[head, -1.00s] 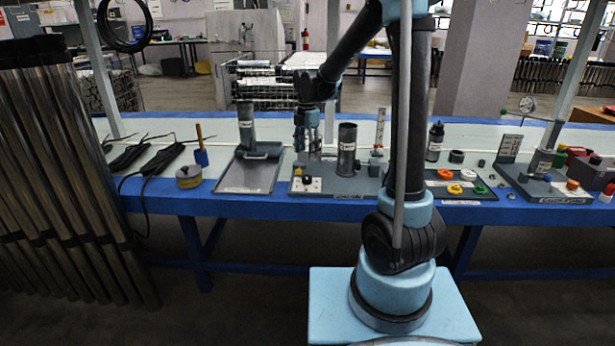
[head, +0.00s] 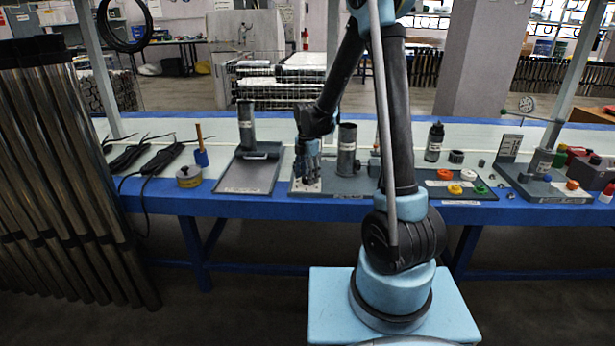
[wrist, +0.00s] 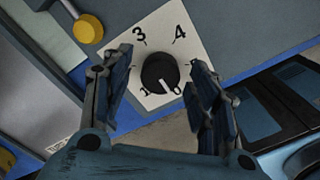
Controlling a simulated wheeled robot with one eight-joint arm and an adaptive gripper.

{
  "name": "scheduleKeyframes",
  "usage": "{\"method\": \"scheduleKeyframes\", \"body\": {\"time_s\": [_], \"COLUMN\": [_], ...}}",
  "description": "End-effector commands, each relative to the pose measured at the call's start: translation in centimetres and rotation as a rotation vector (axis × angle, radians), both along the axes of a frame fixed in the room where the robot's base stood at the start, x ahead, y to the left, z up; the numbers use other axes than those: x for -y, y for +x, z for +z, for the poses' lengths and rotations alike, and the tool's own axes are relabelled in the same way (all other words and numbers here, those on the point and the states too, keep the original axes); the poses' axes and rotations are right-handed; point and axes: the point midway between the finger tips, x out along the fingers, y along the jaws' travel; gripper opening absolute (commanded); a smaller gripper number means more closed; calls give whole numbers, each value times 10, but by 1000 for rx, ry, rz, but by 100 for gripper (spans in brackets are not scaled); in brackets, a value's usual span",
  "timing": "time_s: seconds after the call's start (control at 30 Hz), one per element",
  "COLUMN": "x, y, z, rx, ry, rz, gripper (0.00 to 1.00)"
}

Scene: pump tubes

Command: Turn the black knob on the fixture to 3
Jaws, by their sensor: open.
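The black knob (wrist: 158,72) sits on a white dial plate (wrist: 190,40) in the wrist view. The numbers 3 and 4 show above the knob, 1 at its lower left and 0 at its lower right. The knob's white mark points down and right, close to the 0. My gripper (wrist: 162,80) is open, with a finger on each side of the knob and a gap to it on both sides; contact is not visible. In the head view my gripper (head: 308,178) is over the left part of the grey fixture (head: 350,187) and hides the knob.
A yellow knob (wrist: 88,29) is close by at upper left in the wrist view. A dark cylinder (head: 347,150) stands on the fixture right of my gripper. A grey tray (head: 245,178) with a cylinder lies to the left, and a tray of coloured rings (head: 460,198) to the right.

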Motion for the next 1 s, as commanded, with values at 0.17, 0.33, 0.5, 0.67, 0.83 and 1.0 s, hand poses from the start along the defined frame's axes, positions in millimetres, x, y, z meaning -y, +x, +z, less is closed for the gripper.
{"method": "scheduleKeyframes", "body": {"time_s": [0.17,0.33,0.5,0.67,0.83,1.0], "x": [0,0,0,0,0,0], "y": [0,0,0,0,0,0], "z": [0,0,0,0,0,0], "rx": [0,0,0,1,1,1], "ry": [0,0,0,1,1,0], "rz": [0,0,0,-12,-68,-175], "gripper": [54,18,10,10,10,10]}}
